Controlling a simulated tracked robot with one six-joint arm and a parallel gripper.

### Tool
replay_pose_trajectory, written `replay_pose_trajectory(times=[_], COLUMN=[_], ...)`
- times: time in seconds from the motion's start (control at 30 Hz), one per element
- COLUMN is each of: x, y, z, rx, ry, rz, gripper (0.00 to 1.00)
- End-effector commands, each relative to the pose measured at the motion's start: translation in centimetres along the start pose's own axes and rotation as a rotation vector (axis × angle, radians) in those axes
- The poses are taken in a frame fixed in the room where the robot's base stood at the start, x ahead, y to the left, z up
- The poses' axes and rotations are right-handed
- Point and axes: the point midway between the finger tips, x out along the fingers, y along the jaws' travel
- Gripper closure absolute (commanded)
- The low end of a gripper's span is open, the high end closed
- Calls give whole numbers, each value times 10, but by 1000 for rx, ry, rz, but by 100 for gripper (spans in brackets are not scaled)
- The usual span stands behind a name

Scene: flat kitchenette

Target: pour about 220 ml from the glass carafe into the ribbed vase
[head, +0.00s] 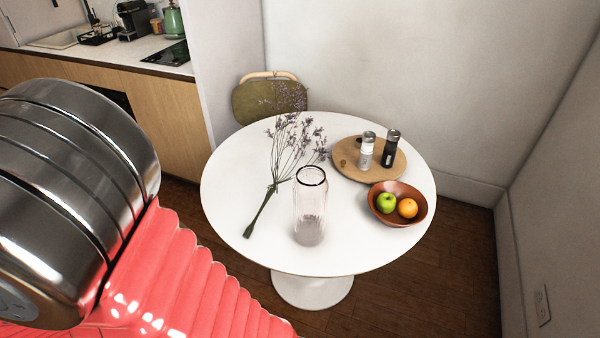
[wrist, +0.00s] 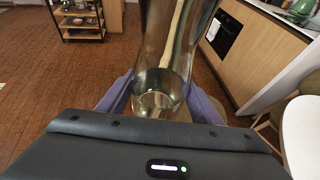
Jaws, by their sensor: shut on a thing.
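The ribbed vase (head: 309,200) is clear glass with a dark rim and stands upright on the white round table. Its bottom part looks greyer; I cannot tell whether that is liquid. The glass carafe (wrist: 168,45) shows in the wrist view, between the purple fingers of my gripper (wrist: 158,98). My gripper is shut on it. The carafe's top runs out of the picture, and how much liquid it holds is unclear. In the head view my arm fills the left side, and neither the gripper nor the carafe shows there.
On the round table (head: 235,190), a flower stem (head: 272,190) lies left of the vase. A wooden board (head: 345,171) with two shakers and a brown bowl (head: 402,220) of fruit stand to the right. A chair (head: 262,102) is behind the table. A kitchen counter (head: 120,52) stands at back left.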

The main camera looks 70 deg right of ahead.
Motion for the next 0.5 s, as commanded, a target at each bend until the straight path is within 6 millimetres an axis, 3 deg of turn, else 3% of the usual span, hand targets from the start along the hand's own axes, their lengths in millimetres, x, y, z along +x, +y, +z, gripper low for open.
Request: replay_pose_trajectory(times=[0.27, 0.5], x=[7, 27], y=[-10, -49], z=[7, 22], rx=[14, 63], ry=[-6, -5], rz=[-32, -150], gripper=[93, 93])
